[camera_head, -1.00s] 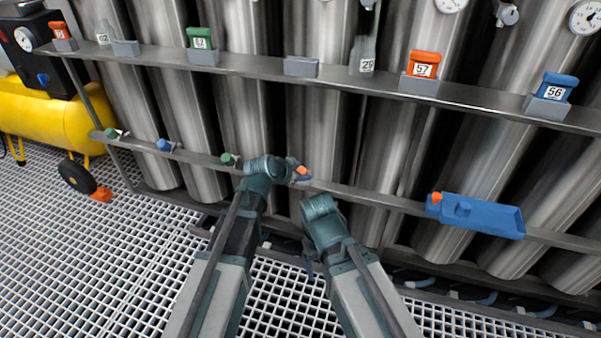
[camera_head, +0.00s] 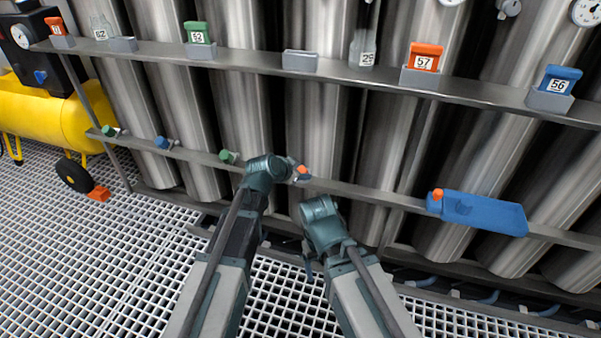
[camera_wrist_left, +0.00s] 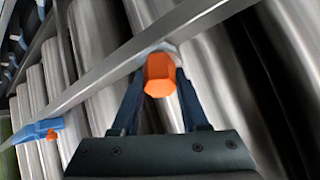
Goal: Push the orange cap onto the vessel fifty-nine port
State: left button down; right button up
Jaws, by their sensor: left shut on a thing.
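My left gripper (camera_head: 299,175) is shut on an orange cap (camera_head: 303,169) at the lower rail. In the left wrist view the cap (camera_wrist_left: 159,75) sits between the two dark fingertips (camera_wrist_left: 160,88), its face toward the camera. A pale grey fitting (camera_wrist_left: 165,48) shows just behind the cap, at the rail. The cap hides most of it, so I cannot tell whether the cap is seated on it. I cannot read a fifty-nine label on the vessel behind. My right arm (camera_head: 325,225) is folded in the middle; its fingers are not seen.
The lower rail (camera_head: 375,197) crosses in front of the steel vessels. A blue tray (camera_head: 495,216) with another orange cap (camera_head: 437,194) hangs on it at right. Green and blue capped ports (camera_head: 163,142) line it at left. The upper shelf (camera_head: 260,64) carries numbered blocks and bottles.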

pick_arm(q)
jog(key=shift+f, duration=0.15)
jog(key=shift+c, duration=1.7)
grip_release()
jog(key=p+v, duration=0.8)
jog(key=v, duration=0.5)
jog(key=shift+s+r+p, duration=0.2)
jog(key=shift+r+p, duration=0.15)
jog(key=shift+a, duration=0.1)
